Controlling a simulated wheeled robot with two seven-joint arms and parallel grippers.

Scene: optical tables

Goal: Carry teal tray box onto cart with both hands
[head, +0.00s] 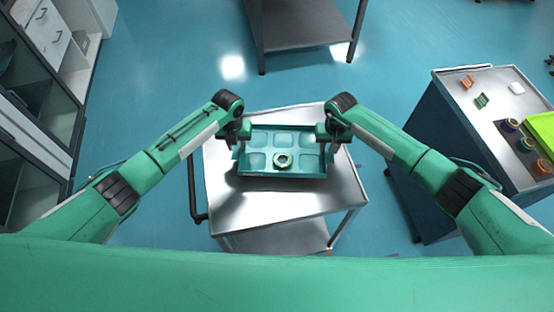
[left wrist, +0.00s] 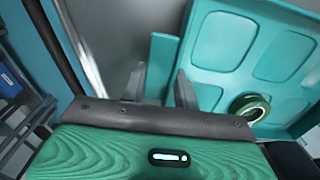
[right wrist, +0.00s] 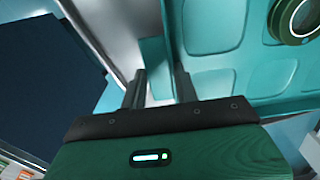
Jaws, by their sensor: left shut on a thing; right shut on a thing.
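The teal tray box (head: 263,176) is over the silver top of the cart (head: 335,195), level and near the middle of its far part. A dark shadow lies by its near edge; I cannot tell whether it touches the top. A green ring-shaped part (head: 283,160) sits in one of its recesses. My left gripper (head: 239,150) is shut on the tray's left side, and the left wrist view shows a teal upright piece (left wrist: 160,62) between its fingers. My right gripper (head: 327,148) is shut on the right side, with a similar teal piece (right wrist: 153,58) between its fingers.
A dark table (head: 305,25) stands beyond the cart. To the right, a workbench (head: 450,100) holds small orange, green and white parts and a lime-green bin (head: 542,130). Cabinets (head: 45,100) line the left. Blue floor lies open around the cart.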

